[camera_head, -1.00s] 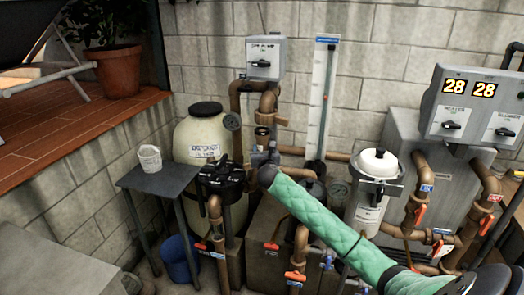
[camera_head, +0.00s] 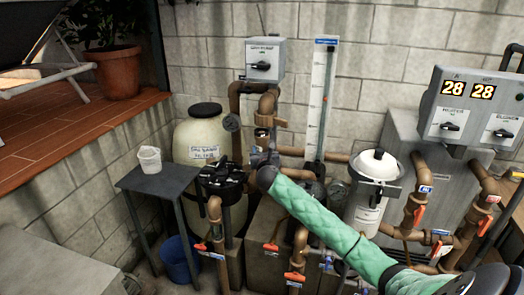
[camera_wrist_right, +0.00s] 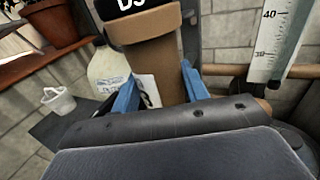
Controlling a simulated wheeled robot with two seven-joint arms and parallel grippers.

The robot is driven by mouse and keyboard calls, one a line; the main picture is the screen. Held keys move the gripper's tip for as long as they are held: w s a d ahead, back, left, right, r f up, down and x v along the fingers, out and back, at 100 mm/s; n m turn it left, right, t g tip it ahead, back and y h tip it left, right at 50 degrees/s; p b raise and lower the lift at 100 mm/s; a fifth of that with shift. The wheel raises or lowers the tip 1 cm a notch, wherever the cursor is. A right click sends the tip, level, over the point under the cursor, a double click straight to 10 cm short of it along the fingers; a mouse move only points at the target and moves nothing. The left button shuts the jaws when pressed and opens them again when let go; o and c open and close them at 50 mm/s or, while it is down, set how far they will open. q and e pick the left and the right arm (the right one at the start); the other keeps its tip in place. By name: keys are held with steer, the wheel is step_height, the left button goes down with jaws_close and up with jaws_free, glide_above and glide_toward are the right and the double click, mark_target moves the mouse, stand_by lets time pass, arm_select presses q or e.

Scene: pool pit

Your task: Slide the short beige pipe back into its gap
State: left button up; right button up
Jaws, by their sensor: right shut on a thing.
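My right arm, in a green sleeve, reaches up from the lower right in the head view. Its gripper (camera_head: 262,156) is at the upright pipework between the cream tank and the tall gauge. In the right wrist view the blue fingers of this gripper (camera_wrist_right: 160,92) are on either side of a brown-beige pipe piece (camera_wrist_right: 158,68), shut on it. The piece has a wider collar and a black label at its top. Its lower end is hidden by the gripper, and I cannot tell whether it sits in its gap. My left gripper is not in view.
The cream tank (camera_head: 196,140) stands left of the gripper, with a black valve head (camera_head: 222,178) in front. The tall gauge (camera_head: 320,95) and a white canister (camera_head: 374,190) stand to the right. A white bucket (camera_head: 149,160) is on a dark side table (camera_head: 158,180).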

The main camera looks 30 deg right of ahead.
steer(key=shift+w+d, duration=1)
steer(key=shift+d, duration=0.1)
stand_by(0.9)
steer(key=shift+r+p, duration=0.1)
steer(key=shift+p, duration=0.3)
stand_by(0.4)
steer(key=shift+o, duration=0.2)
steer(key=shift+w+d, duration=0.85)
steer(key=shift+d, duration=0.25)
stand_by(1.2)
steer(key=shift+w+d, duration=0.15)
steer(key=shift+d, duration=0.1)
steer(key=shift+c, duration=0.4)
